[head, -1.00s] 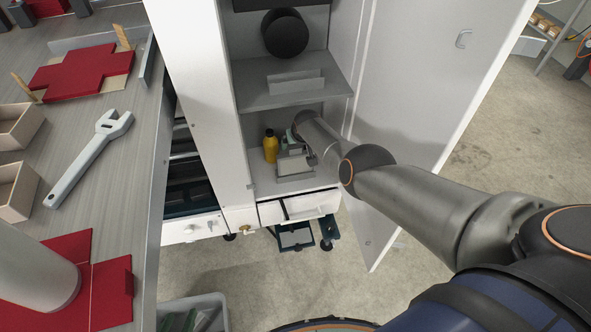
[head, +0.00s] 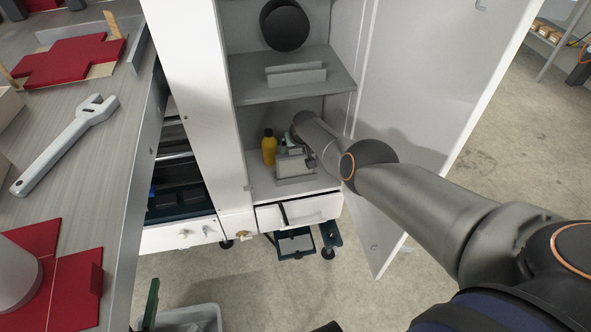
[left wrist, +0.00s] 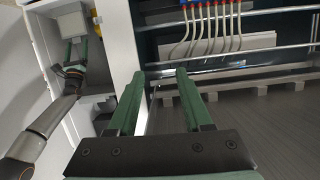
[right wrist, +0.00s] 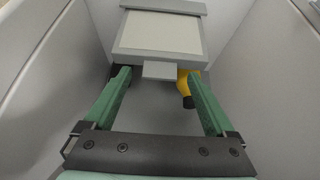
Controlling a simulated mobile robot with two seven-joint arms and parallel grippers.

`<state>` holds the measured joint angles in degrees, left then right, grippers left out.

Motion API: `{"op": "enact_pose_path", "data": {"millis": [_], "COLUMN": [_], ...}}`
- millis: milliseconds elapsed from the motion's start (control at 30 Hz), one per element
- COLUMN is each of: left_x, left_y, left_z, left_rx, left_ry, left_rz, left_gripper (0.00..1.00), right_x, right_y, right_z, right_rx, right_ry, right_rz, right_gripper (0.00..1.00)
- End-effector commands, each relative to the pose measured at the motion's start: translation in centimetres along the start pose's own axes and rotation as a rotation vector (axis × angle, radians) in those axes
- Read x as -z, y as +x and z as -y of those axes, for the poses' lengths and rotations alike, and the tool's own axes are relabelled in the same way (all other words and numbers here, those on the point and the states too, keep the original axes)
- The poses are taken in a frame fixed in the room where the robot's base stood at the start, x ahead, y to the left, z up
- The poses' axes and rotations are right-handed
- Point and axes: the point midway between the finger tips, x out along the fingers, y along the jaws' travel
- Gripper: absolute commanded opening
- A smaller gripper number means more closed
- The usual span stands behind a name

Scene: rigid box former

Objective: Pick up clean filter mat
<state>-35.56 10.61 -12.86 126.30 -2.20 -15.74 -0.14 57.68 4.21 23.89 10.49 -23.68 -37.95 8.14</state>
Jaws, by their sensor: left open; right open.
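A pale flat panel in a grey frame, which looks like the clean filter mat (right wrist: 160,34), lies at the top of the right wrist view. A small grey tab juts from its near edge. In the head view it shows small on the cabinet's lower shelf (head: 294,165). My right gripper (right wrist: 158,80) is open inside the cabinet, its fingers on either side of the tab, apparently not touching it. In the head view this gripper is partly hidden by its arm. My left gripper (left wrist: 152,78) is open and empty, outside the cabinet; one green finger shows at the lower left of the head view.
A yellow bottle (right wrist: 187,88) stands close beside the mat, near the right finger; it also shows in the head view (head: 269,148). Cabinet walls flank the right gripper closely. The cabinet door (head: 425,90) is open. A workbench with a wrench (head: 65,140) is at left.

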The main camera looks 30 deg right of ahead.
Motion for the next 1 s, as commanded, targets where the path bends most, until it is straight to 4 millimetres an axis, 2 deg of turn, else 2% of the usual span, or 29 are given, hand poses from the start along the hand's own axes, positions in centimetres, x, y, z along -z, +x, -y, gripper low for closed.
{"op": "enact_pose_path", "data": {"millis": [200,300,433,633,1000], "left_x": [4.2,5.4,6.2,6.2,6.2], "left_y": [0.0,-0.2,-0.3,-0.4,-0.3], "left_z": [0.5,0.6,0.6,0.6,0.6], "left_rx": [0.01,0.012,0.013,0.013,0.013], "left_ry": [0.051,0.065,0.073,0.073,0.073], "left_rz": [-0.176,-0.224,-0.25,-0.251,-0.249], "left_gripper": [0.5,0.5,0.5,0.5,0.5], "right_x": [-0.1,-0.1,-0.1,0.0,0.0], "right_y": [0.7,0.8,0.8,0.8,0.8], "right_z": [0.0,0.0,0.0,0.0,0.0], "right_rx": [0.0,0.001,0.001,0.001,0.0], "right_ry": [0.0,0.0,0.0,0.0,0.0], "right_rz": [0.0,0.0,0.0,0.0,0.0], "right_gripper": [0.9,0.9,0.9,0.9,0.49]}}
